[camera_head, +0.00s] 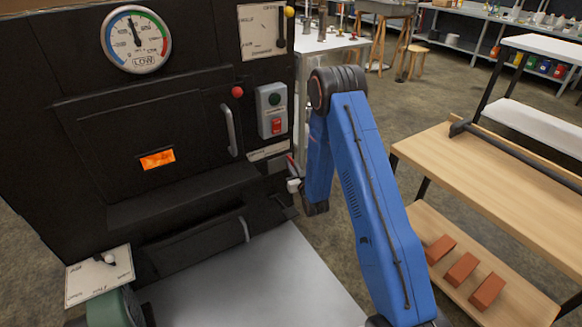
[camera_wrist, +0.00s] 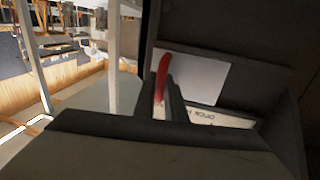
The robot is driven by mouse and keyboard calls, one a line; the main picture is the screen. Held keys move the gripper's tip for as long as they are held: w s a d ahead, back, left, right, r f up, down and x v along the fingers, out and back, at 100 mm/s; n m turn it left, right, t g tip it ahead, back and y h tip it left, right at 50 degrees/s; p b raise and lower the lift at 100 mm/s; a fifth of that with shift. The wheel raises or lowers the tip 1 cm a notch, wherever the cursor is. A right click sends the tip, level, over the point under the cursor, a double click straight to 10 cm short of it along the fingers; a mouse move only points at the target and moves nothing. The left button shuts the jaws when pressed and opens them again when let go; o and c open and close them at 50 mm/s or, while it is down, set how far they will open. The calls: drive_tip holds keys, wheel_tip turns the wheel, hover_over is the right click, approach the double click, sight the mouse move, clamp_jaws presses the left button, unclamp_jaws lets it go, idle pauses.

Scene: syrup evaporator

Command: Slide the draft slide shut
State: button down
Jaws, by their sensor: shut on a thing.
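The draft slide's red handle (camera_wrist: 163,70) shows upright in the wrist view, at the tip of my dark gripper (camera_wrist: 168,98). My gripper is shut on this handle. A pale plate with lettering that seems to read OPEN (camera_wrist: 213,118) lies beside and behind it. In the head view my gripper (camera_head: 291,176) is at the right edge of the black evaporator front, below a light label plate (camera_head: 267,151). My blue arm and the small size hide most of the handle there, so I cannot tell how far the slide is out.
The fire door with its bar handle (camera_head: 230,130) is left of my gripper, and a red-and-green switch box (camera_head: 272,110) is above. A lower handle (camera_head: 245,229) sits below left. A wooden bench (camera_head: 480,180) stands right, with several bricks (camera_head: 461,268) on its lower shelf.

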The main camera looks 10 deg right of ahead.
drive_tip(key=c, duration=1.8)
unclamp_jaws()
drive_tip(key=shift+d, duration=0.35)
drive_tip(key=s+d, duration=0.2)
drive_tip(key=s, duration=1.5)
drive_tip(key=shift+r, duration=0.1)
